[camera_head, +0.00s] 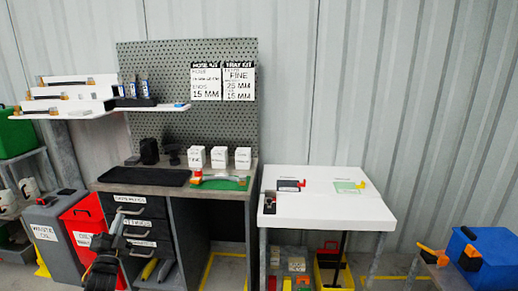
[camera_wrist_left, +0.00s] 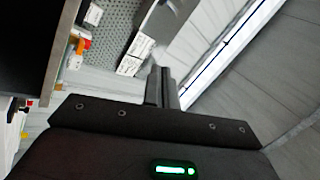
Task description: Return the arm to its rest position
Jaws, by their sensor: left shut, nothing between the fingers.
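My left gripper (camera_head: 118,222) shows at the lower left of the head view, in front of the drawers of the workbench (camera_head: 138,177). Its dark wrist is below it. In the left wrist view its two fingers (camera_wrist_left: 162,72) are together with nothing between them, pointing toward the pegboard and wall. It appears apart from the bench, though the exact gap cannot be told. My right gripper is not in view.
A red bin (camera_head: 82,228) and a grey bin (camera_head: 50,235) stand left of the gripper. A white table (camera_head: 325,212) stands right of the bench, with crates below. A blue box (camera_head: 490,255) is at the far right. Floor shows between table and box.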

